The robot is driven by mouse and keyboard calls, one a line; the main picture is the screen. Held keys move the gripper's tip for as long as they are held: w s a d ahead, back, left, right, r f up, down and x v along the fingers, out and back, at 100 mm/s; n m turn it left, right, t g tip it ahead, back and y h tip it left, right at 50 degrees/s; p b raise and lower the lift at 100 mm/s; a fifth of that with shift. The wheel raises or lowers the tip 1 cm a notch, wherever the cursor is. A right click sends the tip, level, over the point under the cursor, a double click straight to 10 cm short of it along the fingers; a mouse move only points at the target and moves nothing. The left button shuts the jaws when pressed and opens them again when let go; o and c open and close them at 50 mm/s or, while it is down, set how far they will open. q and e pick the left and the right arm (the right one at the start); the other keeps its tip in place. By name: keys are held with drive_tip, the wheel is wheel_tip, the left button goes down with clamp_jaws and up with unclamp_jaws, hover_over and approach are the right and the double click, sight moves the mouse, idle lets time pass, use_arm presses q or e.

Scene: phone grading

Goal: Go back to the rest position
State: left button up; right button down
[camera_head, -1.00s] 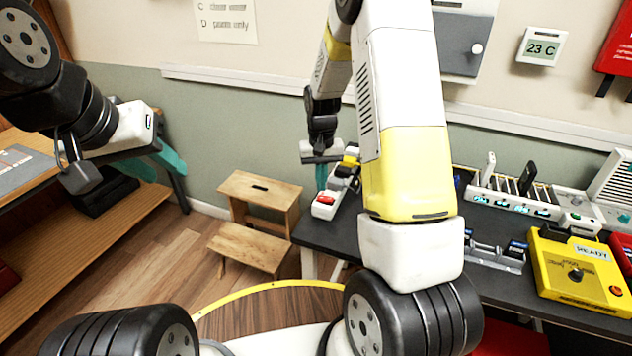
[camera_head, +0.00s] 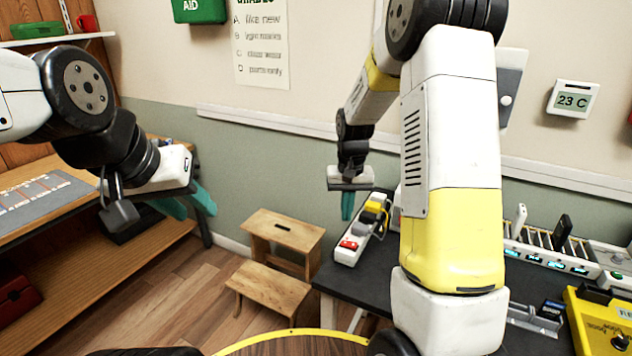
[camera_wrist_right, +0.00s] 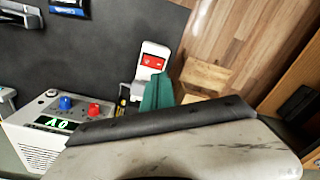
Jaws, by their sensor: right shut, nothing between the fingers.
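My right gripper (camera_head: 347,220) hangs with its teal fingers together, pointing down, near the left end of the dark worktable (camera_head: 345,284). It holds nothing. In the right wrist view its teal fingers (camera_wrist_right: 157,92) show in front of the white power strip. My left gripper (camera_head: 201,211) is at the left of the head view, in front of the wooden shelf unit. Its two teal fingers look apart with nothing between them.
A power strip (camera_head: 346,256) with a red switch lies at the worktable's left end, close to the right gripper in the picture. A wooden step stool (camera_head: 285,229) stands on the floor between worktable and shelf unit (camera_head: 120,245). A yellow box (camera_head: 600,325) sits at the right.

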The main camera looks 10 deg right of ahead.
drive_tip(key=s+a+r+t+y, duration=0.1)
drive_tip(key=s+r, duration=0.4)
drive_tip(key=r, duration=0.3)
drive_tip(key=s+r+t, duration=0.2)
drive_tip(key=s+r, duration=0.4)
drive_tip(key=r, duration=0.1)
drive_tip(key=s+a+r+n+t+y, duration=0.1)
drive_tip(key=s+r, duration=0.4)
drive_tip(key=s, duration=0.7)
drive_tip(key=shift+s+t, duration=0.3)
drive_tip(key=shift+t, duration=0.6)
drive_tip(key=shift+r, duration=0.1)
